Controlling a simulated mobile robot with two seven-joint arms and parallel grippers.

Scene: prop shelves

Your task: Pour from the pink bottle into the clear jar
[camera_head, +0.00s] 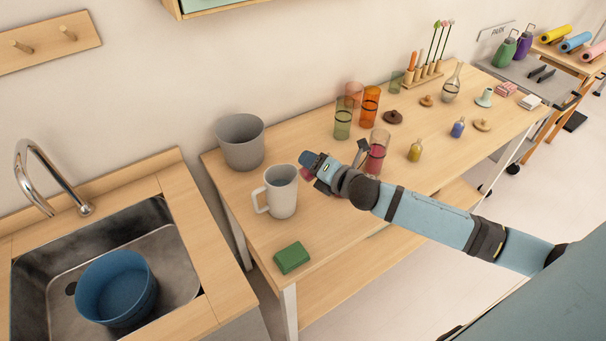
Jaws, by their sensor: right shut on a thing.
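My right gripper (314,167) reaches in from the right and is shut on a small pink thing (306,174), probably the pink bottle. Most of it is hidden by the gripper, so its tilt cannot be told. The gripper is just right of the white mug (282,194), near its rim. A clear glass vessel with a narrow neck (450,88) stands upright at the back right of the table; no other plainly clear jar shows. My left gripper is not in view.
Behind my right arm stand a glass with red contents (377,150) and green (343,124) and orange (370,105) glasses. The sink is left.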

